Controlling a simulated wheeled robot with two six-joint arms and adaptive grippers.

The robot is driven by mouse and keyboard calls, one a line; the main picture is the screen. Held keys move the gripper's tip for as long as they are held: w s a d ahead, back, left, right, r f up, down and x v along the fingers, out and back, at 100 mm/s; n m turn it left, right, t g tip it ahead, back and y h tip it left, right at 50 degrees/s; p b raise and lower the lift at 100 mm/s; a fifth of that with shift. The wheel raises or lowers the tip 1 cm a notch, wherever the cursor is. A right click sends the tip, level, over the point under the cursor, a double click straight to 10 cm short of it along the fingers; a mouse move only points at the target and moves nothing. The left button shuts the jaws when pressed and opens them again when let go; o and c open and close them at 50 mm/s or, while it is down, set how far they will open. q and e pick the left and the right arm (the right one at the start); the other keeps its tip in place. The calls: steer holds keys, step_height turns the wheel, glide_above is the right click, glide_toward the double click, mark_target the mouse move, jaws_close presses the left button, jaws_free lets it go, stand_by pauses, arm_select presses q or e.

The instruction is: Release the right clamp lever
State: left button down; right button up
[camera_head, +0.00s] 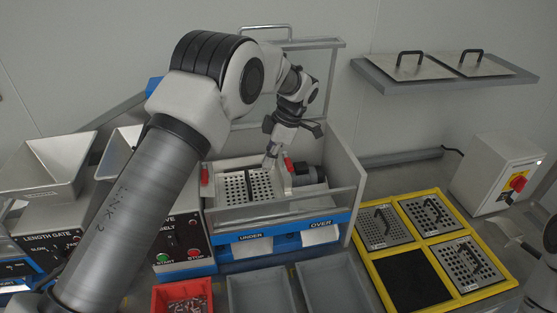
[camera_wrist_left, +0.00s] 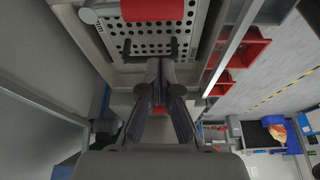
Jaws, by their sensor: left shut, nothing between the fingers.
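The sorter's perforated screen plate (camera_head: 235,188) lies in its tray in the head view. A red clamp lever (camera_head: 289,166) stands at the plate's right side, and another red lever (camera_head: 204,176) is at its left side. My left gripper (camera_head: 269,160) reaches down from above, just left of the right lever, shut and empty. In the left wrist view its closed fingers (camera_wrist_left: 160,72) point at the perforated plate (camera_wrist_left: 190,28). A red block (camera_wrist_left: 152,10) shows beyond the fingertips. Whether the fingers touch the right lever cannot be told. At the right edge, part of my right arm shows; its fingers are unclear.
A yellow rack (camera_head: 365,262) holds spare screens. A red bin (camera_head: 156,300) and grey bins (camera_head: 232,297) are in front. A shelf (camera_head: 440,82) hangs on the wall.

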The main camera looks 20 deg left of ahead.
arm_select(q)
steer(key=b+v, duration=0.1)
steer(key=v, duration=0.9)
steer(key=shift+b, duration=0.3)
